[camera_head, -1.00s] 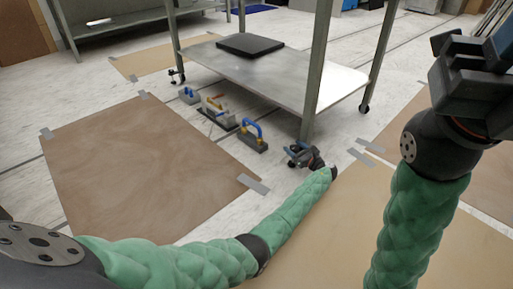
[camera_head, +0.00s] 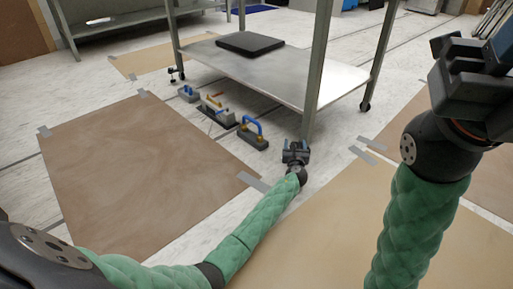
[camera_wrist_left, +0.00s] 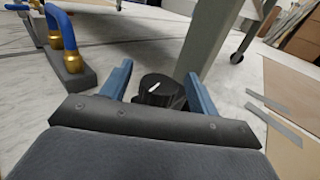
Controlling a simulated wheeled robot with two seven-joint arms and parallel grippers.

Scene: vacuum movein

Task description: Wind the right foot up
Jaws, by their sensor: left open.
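A black round knob with a white mark (camera_wrist_left: 158,90) sits at the bottom of the table's near leg in the left wrist view. The leg (camera_head: 318,75) ends behind my left gripper in the head view, so the foot is hidden there. My left gripper (camera_head: 296,147) is low near the floor. In the left wrist view its blue fingers (camera_wrist_left: 160,77) are open, one on each side of the knob, with visible gaps; contact cannot be told. My right gripper (camera_head: 475,80) is raised at the upper right, and its jaws are not clear.
The metal table has a low shelf (camera_head: 325,85) with a black slab (camera_head: 249,44) on it. A block with a blue handle (camera_head: 253,132) and other clamp-like devices (camera_head: 217,108) stand left of the leg. Brown sheets (camera_head: 140,165) are taped to the floor.

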